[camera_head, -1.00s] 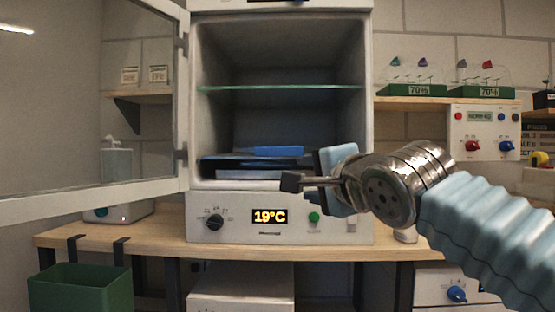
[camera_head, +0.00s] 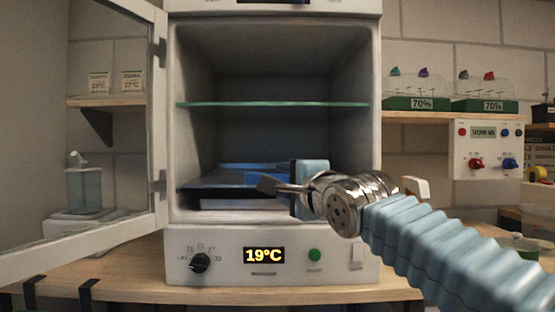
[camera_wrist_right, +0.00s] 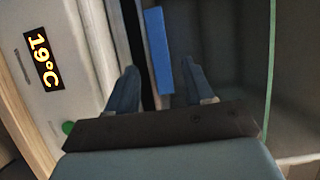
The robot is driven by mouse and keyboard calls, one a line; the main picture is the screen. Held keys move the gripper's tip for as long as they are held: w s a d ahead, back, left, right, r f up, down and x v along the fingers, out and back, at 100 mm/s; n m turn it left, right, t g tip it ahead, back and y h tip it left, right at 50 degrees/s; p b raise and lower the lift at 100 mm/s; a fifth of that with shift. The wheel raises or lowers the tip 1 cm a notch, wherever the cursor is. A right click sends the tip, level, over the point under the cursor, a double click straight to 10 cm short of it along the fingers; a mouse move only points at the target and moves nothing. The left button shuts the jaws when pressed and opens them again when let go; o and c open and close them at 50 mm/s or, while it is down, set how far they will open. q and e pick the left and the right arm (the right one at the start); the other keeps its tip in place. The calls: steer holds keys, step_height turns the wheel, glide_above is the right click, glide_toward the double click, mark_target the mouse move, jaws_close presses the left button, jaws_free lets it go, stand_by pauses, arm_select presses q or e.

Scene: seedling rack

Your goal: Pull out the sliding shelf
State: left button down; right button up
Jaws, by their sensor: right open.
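The sliding shelf (camera_head: 225,181) is a dark flat tray low inside the open white cabinet (camera_head: 270,60). A blue strip (camera_head: 258,166) shows along it, partly hidden by my gripper. My right gripper (camera_head: 268,186) is at the cabinet mouth, in front of the shelf. In the right wrist view the right gripper's two fingers (camera_wrist_right: 158,88) are apart, and the blue strip (camera_wrist_right: 158,50) lies between and beyond them. I cannot tell whether they touch it. My left gripper is not in view.
The glass door (camera_head: 110,120) stands open at the left. A glass shelf (camera_head: 270,104) crosses the cabinet above. The control panel with its 19°C display (camera_head: 264,255) lies below the opening. A wooden bench (camera_head: 120,270) carries the cabinet.

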steer(key=p+x, duration=0.1)
steer(key=x, duration=0.3)
steer(key=shift+d+r+p, duration=0.1)
steer(key=shift+p, duration=0.3)
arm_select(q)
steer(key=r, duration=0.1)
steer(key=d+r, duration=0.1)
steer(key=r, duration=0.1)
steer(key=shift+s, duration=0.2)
arm_select(e)
steer(key=shift+w, duration=0.3)
steer(key=shift+c, duration=0.3)
jaws_close()
